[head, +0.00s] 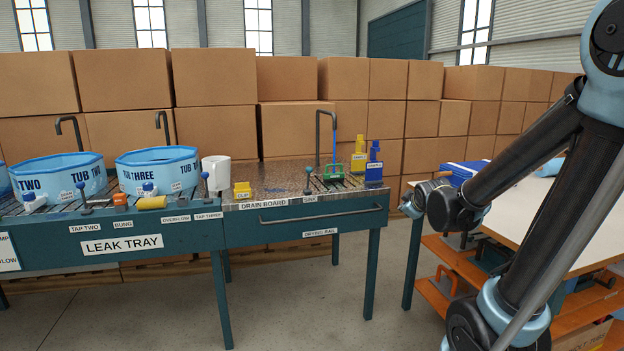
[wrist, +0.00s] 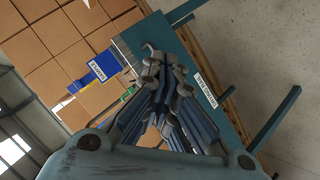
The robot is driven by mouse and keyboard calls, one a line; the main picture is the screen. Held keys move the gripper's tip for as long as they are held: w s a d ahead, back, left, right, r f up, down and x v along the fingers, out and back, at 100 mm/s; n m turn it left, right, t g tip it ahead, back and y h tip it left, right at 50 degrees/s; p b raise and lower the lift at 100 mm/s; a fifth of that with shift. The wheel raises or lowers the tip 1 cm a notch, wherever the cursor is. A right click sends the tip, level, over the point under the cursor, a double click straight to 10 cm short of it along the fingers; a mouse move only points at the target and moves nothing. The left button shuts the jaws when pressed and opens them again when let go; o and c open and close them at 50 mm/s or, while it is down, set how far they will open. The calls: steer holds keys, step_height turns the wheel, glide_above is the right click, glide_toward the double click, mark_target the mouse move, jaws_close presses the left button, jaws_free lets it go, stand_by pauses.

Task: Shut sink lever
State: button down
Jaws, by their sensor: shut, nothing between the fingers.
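A small dark lever with a rounded top (head: 308,179) stands upright at the front of the drain board (head: 262,204), behind a small label too small to read surely. I take it as the sink lever. A tall dark hooked spout (head: 319,135) rises behind it. My gripper (head: 406,207) is shut and empty, to the right of the drain board and apart from the lever. In the wrist view my gripper's fingers (wrist: 165,62) meet in front of the bench end, and the lever cannot be made out there.
A blue bottle (head: 374,164) and a yellow bottle (head: 358,157) stand at the drain board's right end, between my gripper and the lever. A green item (head: 334,172) sits beside the lever. A handle bar (head: 300,215) runs along the bench front. Open floor lies before the bench.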

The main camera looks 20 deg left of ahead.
steer(key=w+a+r+n+t+y, duration=0.1)
steer(key=w+a+n+y, duration=0.15)
steer(key=a, duration=0.45)
steer(key=w+a+r+n+t+y, duration=0.2)
steer(key=w+a+n, duration=0.15)
steer(key=a, duration=0.25)
steer(key=n+y, duration=0.6)
steer(key=n, duration=0.2)
glide_toward(310, 169)
steer(key=x, duration=0.2)
steer(key=f+x, duration=0.1)
steer(key=x, duration=0.3)
steer(key=shift+a+f, duration=0.1)
steer(key=shift+a, duration=0.4)
steer(key=shift+w+a+r, duration=0.45)
steer(key=shift+w+r, duration=0.1)
steer(key=shift+w, duration=0.15)
steer(key=shift+w+a+r, duration=0.45)
steer(key=shift+w+r, duration=0.15)
steer(key=shift+w, duration=0.15)
